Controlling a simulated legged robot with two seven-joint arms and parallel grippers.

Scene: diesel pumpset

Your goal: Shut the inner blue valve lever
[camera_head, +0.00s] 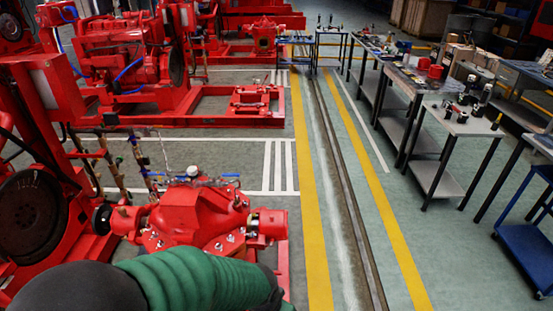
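A red pump (190,215) stands in the lower left. Small blue valve levers sit around a fitting on its top: one at the left (166,174) and one at the right (229,175). Both look roughly level, but they are too small to tell their exact setting. Another small blue part (134,140) is on the pipework behind. I cannot tell which lever is the inner one. My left arm, in a green ribbed sleeve, crosses the bottom in front of the pump and hides its lower part. Neither gripper shows.
A large red engine frame (40,110) stands close at the left, with another red engine (115,60) behind. Thin pipes (112,165) rise beside the pump. Yellow floor lines (312,230) and a clear aisle run right of it. Workbenches (455,125) with tools line the right.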

